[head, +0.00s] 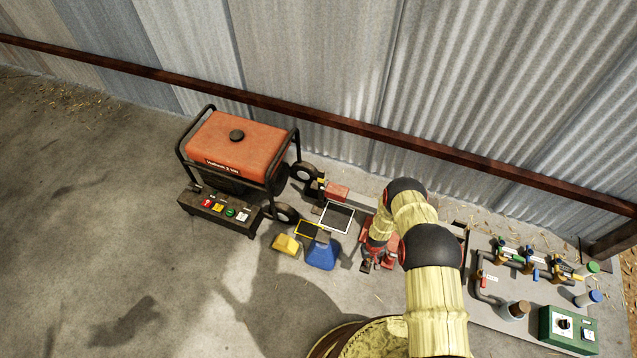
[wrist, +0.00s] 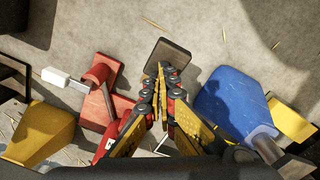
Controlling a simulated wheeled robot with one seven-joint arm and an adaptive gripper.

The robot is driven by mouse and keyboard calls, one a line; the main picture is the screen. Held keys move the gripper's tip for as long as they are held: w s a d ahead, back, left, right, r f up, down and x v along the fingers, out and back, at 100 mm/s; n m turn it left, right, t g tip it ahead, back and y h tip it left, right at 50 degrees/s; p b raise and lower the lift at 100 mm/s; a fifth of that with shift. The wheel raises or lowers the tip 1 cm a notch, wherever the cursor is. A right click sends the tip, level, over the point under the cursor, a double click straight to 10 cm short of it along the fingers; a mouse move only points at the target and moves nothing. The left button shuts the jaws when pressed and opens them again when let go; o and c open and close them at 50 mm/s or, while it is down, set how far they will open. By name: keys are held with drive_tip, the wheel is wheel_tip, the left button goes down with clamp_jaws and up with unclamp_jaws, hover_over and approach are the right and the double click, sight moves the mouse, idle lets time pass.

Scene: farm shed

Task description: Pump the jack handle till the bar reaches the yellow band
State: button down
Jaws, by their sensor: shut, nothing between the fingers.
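The red jack (head: 388,258) stands on the concrete floor, partly hidden by my arm in the head view. In the wrist view its red body (wrist: 100,75) is left of my gripper, with a pale-tipped bar (wrist: 57,77) sticking out leftwards. A dark square pad (wrist: 170,57) is just beyond my fingertips; it may be the end of the jack handle. My gripper (wrist: 162,72) is shut and empty, pointing down close to the pad. I cannot tell whether it touches it. No yellow band can be made out clearly.
The orange generator (head: 235,150) and a button box (head: 220,212) stand left. A valve panel (head: 480,310) and green switch box (head: 568,328) are right. Floor at front left is clear.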

drive_tip(key=shift+s+r+p, duration=0.15)
drive_tip(key=shift+r+p, duration=0.65)
drive_tip(key=shift+r, duration=0.6)
drive_tip(key=shift+s+r+p, duration=0.1)
drive_tip(key=shift+r+p, duration=0.65)
drive_tip(key=shift+r, duration=0.65)
